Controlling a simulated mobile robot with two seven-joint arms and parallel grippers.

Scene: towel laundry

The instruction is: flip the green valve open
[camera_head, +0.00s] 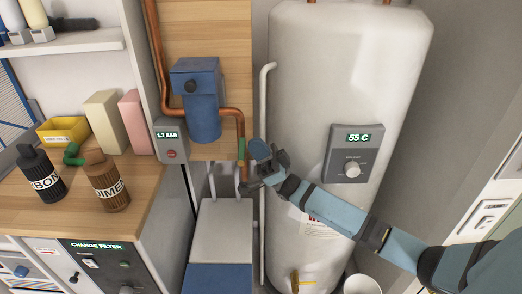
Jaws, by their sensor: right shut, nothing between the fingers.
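My left gripper is out of view.
The blue filter housing (203,110) and a 1.7 bar gauge box (171,140) are left of the valve. The white tank (330,70) has a 55 C control panel (350,153). A wooden counter (130,222) holds bottles and boxes.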

